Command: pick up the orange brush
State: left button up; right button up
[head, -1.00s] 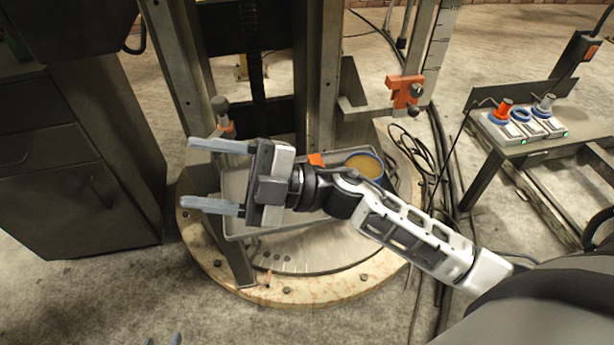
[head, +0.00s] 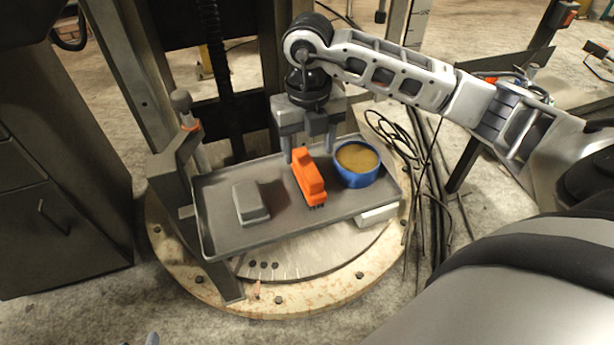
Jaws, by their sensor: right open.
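The orange brush (head: 311,184) lies on a grey metal tray (head: 229,236), its dark bristles at the near end. My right gripper (head: 309,150) points down over the brush's far end, with its fingers apart, one to each side. I cannot tell whether the fingers touch the brush. Part of the brush's far end is close under the gripper. A small grey tip at the bottom edge seems to be my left gripper (head: 152,339); the rest of it is out of frame.
On the tray, a blue bowl (head: 357,178) with tan contents stands close right of the brush, and a grey block (head: 250,202) lies to its left. The tray sits above a round base plate (head: 300,295). Column posts rise behind; a dark cabinet (head: 60,215) is at left.

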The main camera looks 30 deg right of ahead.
aim_at(307, 177)
notch_tip(307, 177, down, 9)
jog(key=shift+a+r, duration=0.15)
jog(key=shift+r, duration=0.05)
jog(key=c, duration=1.1)
